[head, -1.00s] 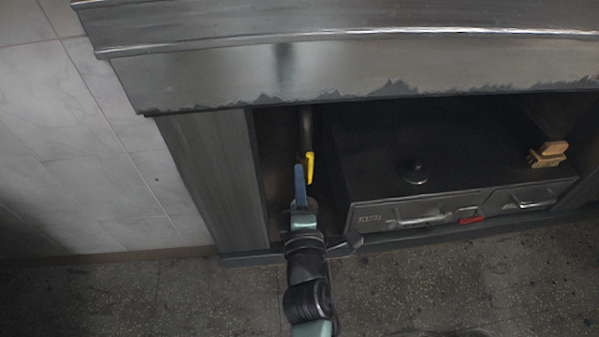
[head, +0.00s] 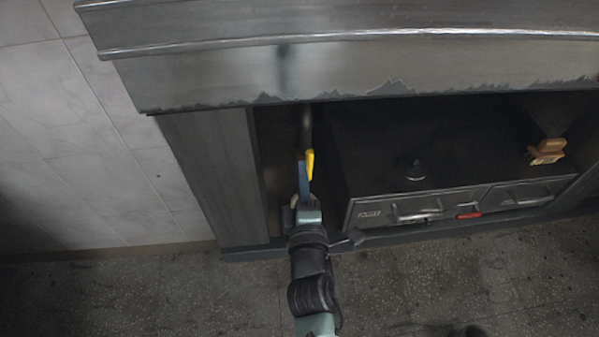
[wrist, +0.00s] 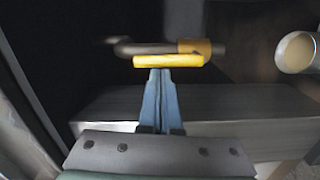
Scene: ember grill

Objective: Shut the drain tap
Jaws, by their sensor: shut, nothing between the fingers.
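The drain tap is a dark pipe (head: 306,124) with a yellow lever (head: 310,163), inside the left bay under the grill. In the head view the lever points down along the pipe. In the wrist view the yellow lever (wrist: 168,61) lies crosswise just beyond my fingertips, with the pipe (wrist: 150,47) and a yellow collar behind it. My gripper (head: 302,162) is shut and empty, its blue fingers right beside the lever on its left in the head view. In the wrist view the gripper tips (wrist: 160,71) meet the lever's near edge; I cannot tell whether they touch.
A dark cabinet (head: 430,150) with drawers stands right of the bay, carrying a knob and a wooden brush (head: 545,150). A grey post (head: 210,180) bounds the bay on the left. The grill's metal hood (head: 350,70) overhangs above. A cream round object (wrist: 296,52) is at right in the wrist view.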

